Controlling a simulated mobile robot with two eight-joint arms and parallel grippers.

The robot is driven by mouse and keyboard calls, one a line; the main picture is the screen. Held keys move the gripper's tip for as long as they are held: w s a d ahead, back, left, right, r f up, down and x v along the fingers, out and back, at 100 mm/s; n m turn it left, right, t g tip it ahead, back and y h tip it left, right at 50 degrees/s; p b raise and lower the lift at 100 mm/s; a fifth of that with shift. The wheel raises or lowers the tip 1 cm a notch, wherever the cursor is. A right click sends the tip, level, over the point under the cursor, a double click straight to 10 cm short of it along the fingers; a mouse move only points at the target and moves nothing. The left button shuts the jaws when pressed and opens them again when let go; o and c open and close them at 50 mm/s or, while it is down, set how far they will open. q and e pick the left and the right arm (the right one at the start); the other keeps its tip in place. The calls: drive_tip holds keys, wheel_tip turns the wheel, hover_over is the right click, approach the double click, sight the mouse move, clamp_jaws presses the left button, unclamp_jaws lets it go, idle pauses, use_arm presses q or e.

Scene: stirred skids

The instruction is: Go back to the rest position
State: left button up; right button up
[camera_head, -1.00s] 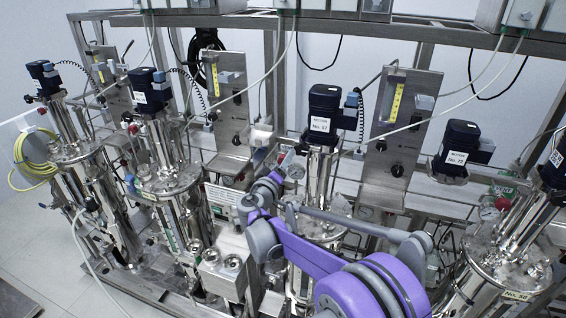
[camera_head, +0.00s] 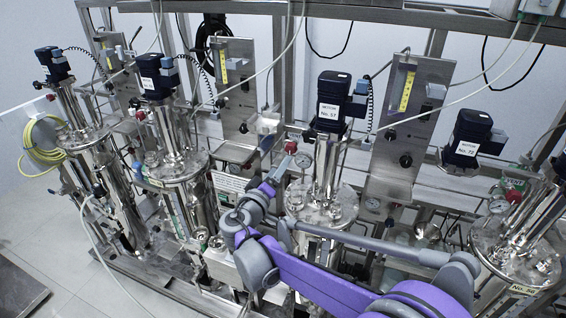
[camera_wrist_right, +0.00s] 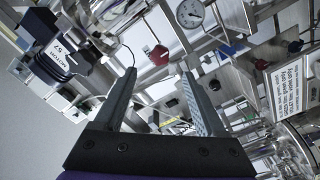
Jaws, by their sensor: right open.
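My right gripper (camera_head: 281,160) is open in front of the middle skid, with my purple and grey arm coming in from the lower right. In the right wrist view, the two grey fingers (camera_wrist_right: 158,74) stand apart with nothing held between them. A red knob (camera_wrist_right: 158,55) shows beyond the gap between the fingertips, and a dial gauge (camera_wrist_right: 190,13) is above right of it. The distance from the fingertips to the knob is hard to tell. The knob also shows in the head view (camera_head: 290,147). My left gripper is not in view.
Several steel vessels with dark motors stand in a row; the motor labelled 57 (camera_head: 333,95) tops the middle one. Flowmeter panels (camera_head: 408,120) and hoses fill the space behind. A yellow cable coil (camera_head: 42,140) hangs at left.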

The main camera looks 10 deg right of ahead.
drive_tip(key=shift+s+a, duration=0.15)
drive_tip(key=shift+s, duration=0.05)
idle(0.3)
drive_tip(key=s+d+f+m+g+y, duration=0.1)
drive_tip(key=s+d+f+g+y, duration=0.15)
drive_tip(key=s+d+f, duration=0.4)
drive_tip(key=s+d+f+m+g+y, duration=0.1)
drive_tip(key=s+d+g, duration=0.3)
drive_tip(key=s, duration=0.5)
drive_tip(key=s+a+f+y, duration=0.1)
drive_tip(key=s+f+y, duration=0.1)
drive_tip(key=s, duration=0.3)
drive_tip(key=s+a+f+m+g+y, duration=0.1)
drive_tip(key=s+a+f+y, duration=0.1)
drive_tip(key=s, duration=0.3)
drive_tip(key=s+a+f+g+y, duration=0.1)
drive_tip(key=s+a+f+y, duration=0.1)
drive_tip(key=s+f, duration=0.2)
drive_tip(key=shift+s+f, duration=0.3)
drive_tip(key=shift+s, duration=0.8)
drive_tip(key=shift+g, duration=0.25)
